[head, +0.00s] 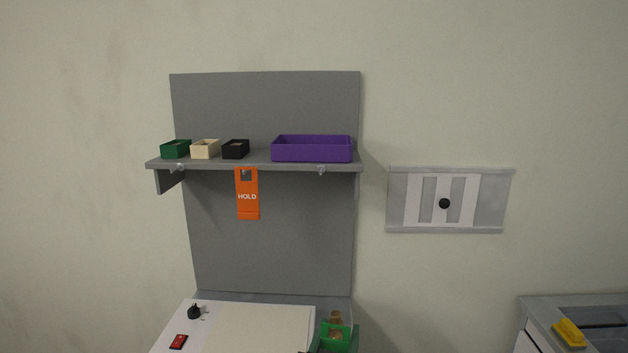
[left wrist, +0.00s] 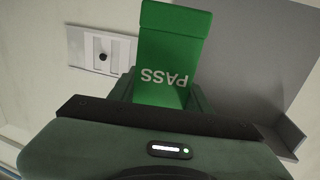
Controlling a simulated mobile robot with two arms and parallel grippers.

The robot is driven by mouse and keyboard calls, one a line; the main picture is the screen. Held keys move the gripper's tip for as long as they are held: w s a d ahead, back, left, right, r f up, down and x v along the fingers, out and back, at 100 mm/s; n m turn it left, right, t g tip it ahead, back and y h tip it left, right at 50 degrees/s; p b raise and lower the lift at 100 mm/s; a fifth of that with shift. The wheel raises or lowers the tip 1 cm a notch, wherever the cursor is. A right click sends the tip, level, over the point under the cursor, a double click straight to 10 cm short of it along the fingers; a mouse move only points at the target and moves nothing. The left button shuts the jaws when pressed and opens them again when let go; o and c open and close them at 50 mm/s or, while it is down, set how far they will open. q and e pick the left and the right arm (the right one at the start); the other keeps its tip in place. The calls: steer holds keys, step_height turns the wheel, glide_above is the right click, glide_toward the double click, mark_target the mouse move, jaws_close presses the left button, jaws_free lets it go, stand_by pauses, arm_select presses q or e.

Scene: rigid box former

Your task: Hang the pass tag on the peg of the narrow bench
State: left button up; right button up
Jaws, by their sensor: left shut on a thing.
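The green pass tag (left wrist: 172,48), with white PASS lettering upside down, shows in the left wrist view. My left gripper (left wrist: 163,98) is shut on its lower part in that picture, which the gripper hides. In the head view, small light pegs show on the front edge of the grey shelf: a left peg (head: 180,168) and a right peg (head: 321,170), both bare. An orange HOLD tag (head: 247,200) hangs from the shelf edge between them. I cannot tell my left gripper clearly in the head view. My right gripper is not in view.
The shelf (head: 258,163) carries a green box (head: 175,149), a cream box (head: 205,149), a black box (head: 236,149) and a purple tray (head: 312,150). Below is a white worktop (head: 180,322) with a green item (head: 348,338) at its right. A wall panel (head: 397,203) is right.

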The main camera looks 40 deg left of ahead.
arm_select(q)
steer(key=w+a+r+n+g+y+p, duration=0.2)
steer(key=w+a+r, duration=0.15)
steer(key=r, duration=0.45)
steer(key=w+a+r+n+g+y+p, duration=0.1)
steer(key=w+a+r+n+y, duration=0.15)
steer(key=a+r, duration=0.4)
steer(key=w+a+r+n+g+y+p, duration=0.1)
steer(key=w+a+r+g+y+p, duration=0.2)
steer(key=r, duration=0.7)
steer(key=w+a+f+t+b, duration=0.1)
steer(key=w+a+b, duration=0.2)
steer(key=w, duration=0.6)
steer(key=shift+a+f, duration=0.35)
steer(key=shift+a, duration=0.05)
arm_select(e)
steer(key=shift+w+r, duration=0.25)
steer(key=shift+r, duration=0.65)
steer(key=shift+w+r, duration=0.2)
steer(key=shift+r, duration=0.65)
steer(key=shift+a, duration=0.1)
